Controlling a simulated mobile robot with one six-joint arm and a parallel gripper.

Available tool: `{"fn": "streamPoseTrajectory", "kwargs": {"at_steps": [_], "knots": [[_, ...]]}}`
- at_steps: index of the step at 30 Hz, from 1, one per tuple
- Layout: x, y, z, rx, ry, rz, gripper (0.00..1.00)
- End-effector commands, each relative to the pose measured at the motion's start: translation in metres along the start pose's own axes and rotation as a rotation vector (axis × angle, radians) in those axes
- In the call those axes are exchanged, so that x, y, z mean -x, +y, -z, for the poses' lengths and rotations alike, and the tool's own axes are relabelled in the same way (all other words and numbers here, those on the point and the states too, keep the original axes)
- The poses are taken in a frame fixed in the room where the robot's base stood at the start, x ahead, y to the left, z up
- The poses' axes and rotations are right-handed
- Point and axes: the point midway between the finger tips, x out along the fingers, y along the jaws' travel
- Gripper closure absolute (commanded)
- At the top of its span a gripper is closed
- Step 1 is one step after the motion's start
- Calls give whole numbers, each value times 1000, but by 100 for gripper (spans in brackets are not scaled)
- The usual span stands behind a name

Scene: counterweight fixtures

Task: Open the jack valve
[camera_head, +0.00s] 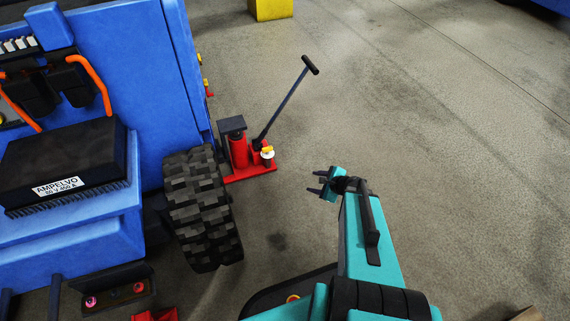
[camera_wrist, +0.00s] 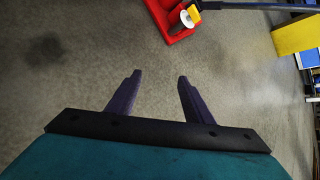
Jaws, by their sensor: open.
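A red jack (camera_head: 238,153) stands on the floor beside the black tyre of a blue machine. Its long dark handle (camera_head: 284,103) leans up to the right and ends in a T-grip. The jack valve appears to be the small white part with a yellow top (camera_head: 267,153) at the jack's right side; it also shows at the top of the wrist view (camera_wrist: 189,16). My gripper (camera_head: 317,182) is to the right of the jack and a little nearer to me, apart from it. Its two fingers (camera_wrist: 158,84) are spread with only floor between them.
The blue machine (camera_head: 165,90) and its tyre (camera_head: 203,210) stand left of the jack. A black box (camera_head: 65,160) labelled AMPELVO sits on the machine. A yellow block (camera_head: 271,9) stands far back.

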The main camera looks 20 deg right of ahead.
Motion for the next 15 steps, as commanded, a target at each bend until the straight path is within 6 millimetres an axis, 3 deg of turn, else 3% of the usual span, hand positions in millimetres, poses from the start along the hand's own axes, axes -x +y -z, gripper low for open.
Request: {"fn": "streamPoseTrajectory", "kwargs": {"at_steps": [1,6,15], "knots": [[-6,-9,19,-61,5,47,53],[-2,-48,63,-271,9,196,53],[21,-106,153,-639,-13,459,53]]}}
